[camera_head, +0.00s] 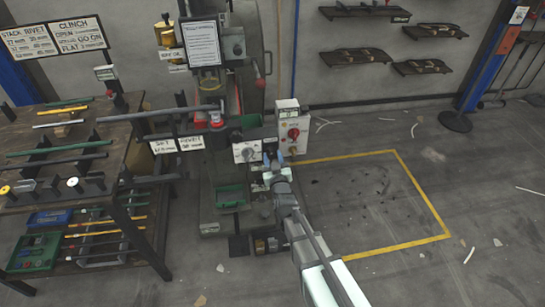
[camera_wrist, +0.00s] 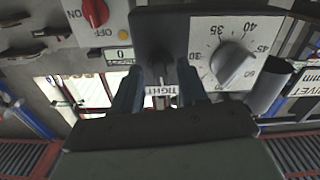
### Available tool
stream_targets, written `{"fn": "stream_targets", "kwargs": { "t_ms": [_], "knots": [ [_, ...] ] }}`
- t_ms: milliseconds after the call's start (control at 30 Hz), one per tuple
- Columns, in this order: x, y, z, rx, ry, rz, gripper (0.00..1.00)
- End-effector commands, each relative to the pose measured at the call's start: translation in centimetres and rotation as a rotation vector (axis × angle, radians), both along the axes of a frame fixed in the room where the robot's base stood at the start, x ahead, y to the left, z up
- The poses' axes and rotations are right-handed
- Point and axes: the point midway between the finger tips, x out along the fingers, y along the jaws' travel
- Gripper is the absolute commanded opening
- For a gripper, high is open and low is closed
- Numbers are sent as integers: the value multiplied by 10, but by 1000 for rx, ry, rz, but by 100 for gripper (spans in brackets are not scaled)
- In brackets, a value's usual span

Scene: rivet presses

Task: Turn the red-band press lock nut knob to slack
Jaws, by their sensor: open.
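My gripper (camera_head: 272,163) is open in front of the press, just below its control boxes. In the wrist view its two dark blue fingers (camera_wrist: 160,72) point forward with a gap between them. A small dark knob-like part (camera_wrist: 159,68) shows in that gap, under a dark grey block, apparently the lock nut knob. A label reading TIGHT (camera_wrist: 162,90) sits below it, between the fingers. I cannot tell whether the fingers touch the knob, nor which way it points. In the head view the gripper hides this spot. The press (camera_head: 208,75) has red parts on its front.
A grey dial knob (camera_wrist: 232,65) on a numbered white plate is close right of the fingers. A red ON/OFF knob (camera_wrist: 95,12) is at upper left; it also shows in the head view (camera_head: 293,133). A tool bench (camera_head: 120,200) stands left. The yellow-outlined floor at right is open.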

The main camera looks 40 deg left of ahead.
Motion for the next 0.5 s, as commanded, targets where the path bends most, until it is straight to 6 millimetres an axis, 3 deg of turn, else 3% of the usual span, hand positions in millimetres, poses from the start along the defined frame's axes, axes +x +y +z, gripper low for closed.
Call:
{"fn": "stream_targets", "kwargs": {
  "t_ms": [367,500],
  "knots": [
    [7,7,1,1,-1,0,43],
    [7,7,0,1,-1,0,32]
  ]
}}
